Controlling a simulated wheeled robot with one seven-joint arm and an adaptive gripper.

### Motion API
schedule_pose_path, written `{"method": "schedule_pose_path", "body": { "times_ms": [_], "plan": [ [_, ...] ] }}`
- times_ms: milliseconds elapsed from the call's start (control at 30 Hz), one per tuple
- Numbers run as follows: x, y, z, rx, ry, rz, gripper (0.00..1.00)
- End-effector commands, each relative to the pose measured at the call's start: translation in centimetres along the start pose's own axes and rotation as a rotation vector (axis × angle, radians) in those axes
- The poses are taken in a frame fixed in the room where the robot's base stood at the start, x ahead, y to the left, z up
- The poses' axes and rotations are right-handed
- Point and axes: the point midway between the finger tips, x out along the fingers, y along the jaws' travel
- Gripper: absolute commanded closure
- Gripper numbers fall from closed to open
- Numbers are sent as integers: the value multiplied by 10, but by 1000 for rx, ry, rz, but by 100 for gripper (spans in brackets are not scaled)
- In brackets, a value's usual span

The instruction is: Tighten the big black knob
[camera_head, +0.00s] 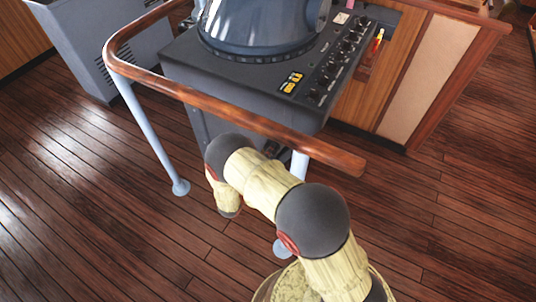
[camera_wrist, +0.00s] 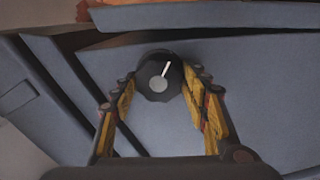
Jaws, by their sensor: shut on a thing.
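The big black knob (camera_wrist: 157,88) shows in the wrist view, on a grey-blue panel. A pale pointer line on its face tilts up and to the right. My gripper (camera_wrist: 160,82) has one yellow-and-dark finger on each side of the knob, with the tips at its edges, shut on it. In the head view my arm reaches down in front of the console, and the knob and fingertips are hidden there behind the arm and rail.
The console (camera_head: 190,60) carries a dark dome (camera_head: 262,25) and a row of small knobs (camera_head: 340,50). A wooden handrail (camera_head: 235,118) on pale posts curves around its front, close above my arm. Open wooden floor (camera_head: 90,200) lies left and right.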

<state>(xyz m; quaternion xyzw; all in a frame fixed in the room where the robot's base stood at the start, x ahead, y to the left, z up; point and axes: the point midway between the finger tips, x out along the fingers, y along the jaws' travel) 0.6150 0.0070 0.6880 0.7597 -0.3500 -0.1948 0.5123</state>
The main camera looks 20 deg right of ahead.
Motion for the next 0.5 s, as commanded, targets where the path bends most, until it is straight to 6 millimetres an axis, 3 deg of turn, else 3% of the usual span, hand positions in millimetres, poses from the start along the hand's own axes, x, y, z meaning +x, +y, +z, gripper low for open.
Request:
{"method": "schedule_pose_path", "body": {
  "times_ms": [500],
  "plan": [
    [0, -2, 2, 460, -35, -7, 80]
  ]
}}
